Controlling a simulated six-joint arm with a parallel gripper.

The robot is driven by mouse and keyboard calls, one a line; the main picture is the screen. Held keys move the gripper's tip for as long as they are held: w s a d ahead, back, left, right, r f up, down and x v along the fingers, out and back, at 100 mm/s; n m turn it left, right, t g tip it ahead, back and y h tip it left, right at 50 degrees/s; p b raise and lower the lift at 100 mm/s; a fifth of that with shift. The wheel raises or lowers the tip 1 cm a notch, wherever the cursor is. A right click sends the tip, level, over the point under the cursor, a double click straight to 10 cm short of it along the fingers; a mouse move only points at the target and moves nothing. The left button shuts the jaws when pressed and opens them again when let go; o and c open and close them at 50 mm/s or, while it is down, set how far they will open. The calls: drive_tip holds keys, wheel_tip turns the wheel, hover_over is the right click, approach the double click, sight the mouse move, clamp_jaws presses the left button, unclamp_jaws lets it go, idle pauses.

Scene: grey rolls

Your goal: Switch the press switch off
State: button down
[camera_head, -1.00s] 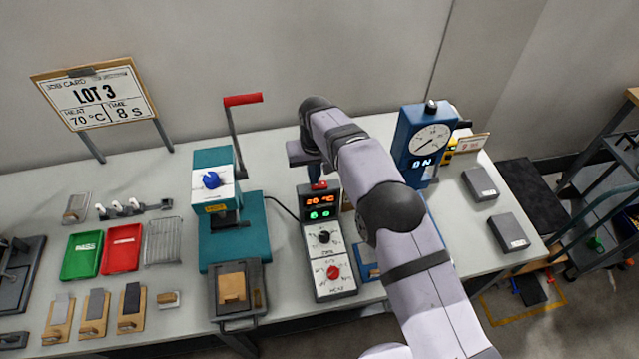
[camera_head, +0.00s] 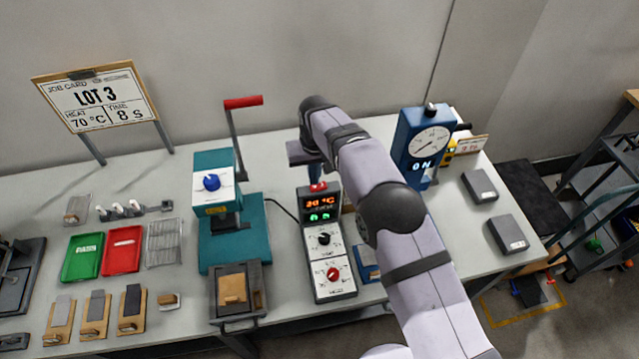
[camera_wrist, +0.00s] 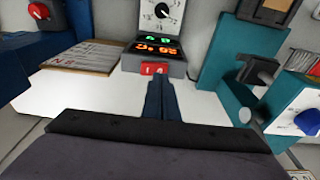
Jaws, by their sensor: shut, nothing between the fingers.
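The red press switch (camera_head: 319,187) sits at the back end of the grey control box (camera_head: 335,265). In the wrist view the red switch (camera_wrist: 155,68) shows pale marks and faces me. My gripper (camera_head: 316,181) is shut and empty, pointing down at the switch. In the wrist view the dark fingertips of my gripper (camera_wrist: 156,80) end right at the lower edge of the switch; I cannot tell whether they touch it. The box's display (camera_head: 321,207) is lit, red above and green below. The switch's tilt is too small to read.
The teal press (camera_head: 232,237) with its red-handled lever (camera_head: 243,101) stands left of the box. A job card (camera_head: 97,100) stands at the back left. My arm hides part of the bench right of the box.

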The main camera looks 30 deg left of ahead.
sight(314, 188)
drive_tip(key=shift+r+p, duration=0.65)
drive_tip(key=shift+r, duration=2.05)
